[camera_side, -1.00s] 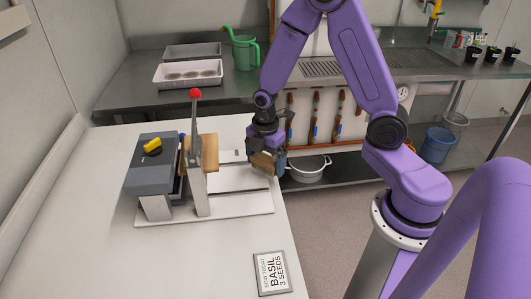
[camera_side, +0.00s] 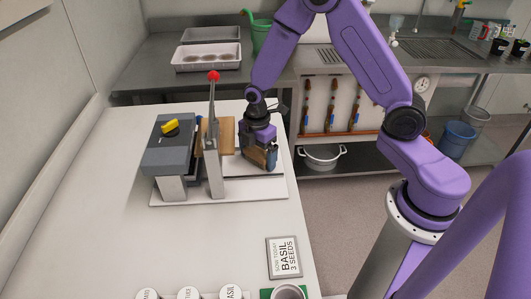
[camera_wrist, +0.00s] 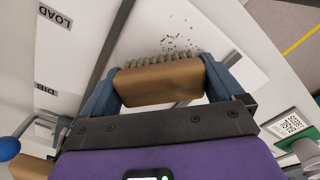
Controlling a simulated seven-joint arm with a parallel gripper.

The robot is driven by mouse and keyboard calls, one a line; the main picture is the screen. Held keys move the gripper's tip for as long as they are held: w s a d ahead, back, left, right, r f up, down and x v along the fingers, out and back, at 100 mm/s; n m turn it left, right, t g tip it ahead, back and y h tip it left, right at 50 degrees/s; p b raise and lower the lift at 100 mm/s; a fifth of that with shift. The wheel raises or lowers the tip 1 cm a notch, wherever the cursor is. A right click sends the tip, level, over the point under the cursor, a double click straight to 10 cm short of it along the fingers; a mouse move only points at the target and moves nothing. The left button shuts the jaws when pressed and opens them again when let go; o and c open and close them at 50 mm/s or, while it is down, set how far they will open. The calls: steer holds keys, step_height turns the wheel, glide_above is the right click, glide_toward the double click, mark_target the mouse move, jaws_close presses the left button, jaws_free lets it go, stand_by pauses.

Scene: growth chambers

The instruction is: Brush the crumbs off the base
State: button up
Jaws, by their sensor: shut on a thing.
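My gripper (camera_wrist: 158,90) is shut on a brush with a tan wooden block (camera_wrist: 158,82) and grey bristles. In the side view my gripper (camera_side: 262,160) holds the brush (camera_side: 256,157) low over the right part of the press's white base (camera_side: 235,193). In the wrist view dark crumbs (camera_wrist: 178,42) lie scattered on the white base (camera_wrist: 150,22), just beyond the bristles. The bristles appear close to the surface; I cannot tell whether they touch it. The crumbs cannot be made out in the side view.
The press's upright lever with a red knob (camera_side: 213,76) and wooden block (camera_side: 227,135) stand left of my gripper. A grey housing (camera_side: 170,150) is further left. A basil sign (camera_side: 284,257) and several cups (camera_side: 230,293) are nearer the camera. The left table is clear.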

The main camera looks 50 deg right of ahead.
mark_target(280, 160)
steer(key=shift+s+d+f, duration=0.15)
steer(key=shift+s+d, duration=2.1)
steer(key=shift+d, duration=0.05)
step_height(280, 160, up, 8)
steer(key=shift+r, duration=0.2)
steer(key=shift+f, duration=0.25)
